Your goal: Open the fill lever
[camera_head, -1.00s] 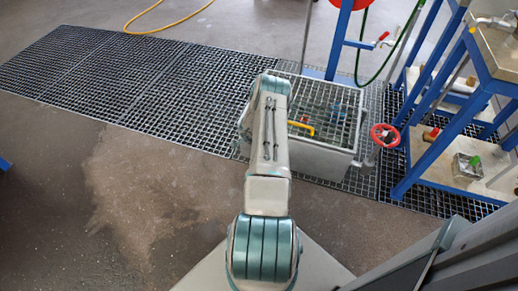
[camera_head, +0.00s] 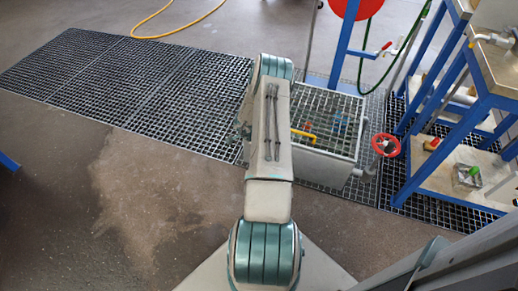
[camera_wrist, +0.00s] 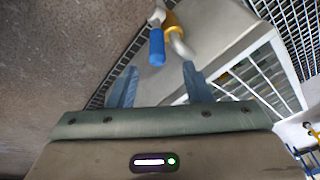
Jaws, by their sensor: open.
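In the wrist view, a lever with a blue handle (camera_wrist: 157,47) sits by a brass-yellow fitting (camera_wrist: 172,24) on a bent pale pipe, at the outer side of a grey tank. Whether this is the fill lever is not marked. My gripper (camera_wrist: 160,84) is open and empty, its two blue fingers apart; the blue handle lies just ahead of the gap, with no contact visible. In the head view my arm hides the gripper and the blue handle. A yellow handle or pipe (camera_head: 303,134) shows over the grated tank (camera_head: 325,165).
A red handwheel (camera_head: 386,145) stands right of the tank. A small red lever (camera_head: 387,45) is on a blue-framed pipe behind. A blue-legged bench (camera_head: 440,130) stands at the right. Floor grating (camera_head: 130,85) and open floor lie left.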

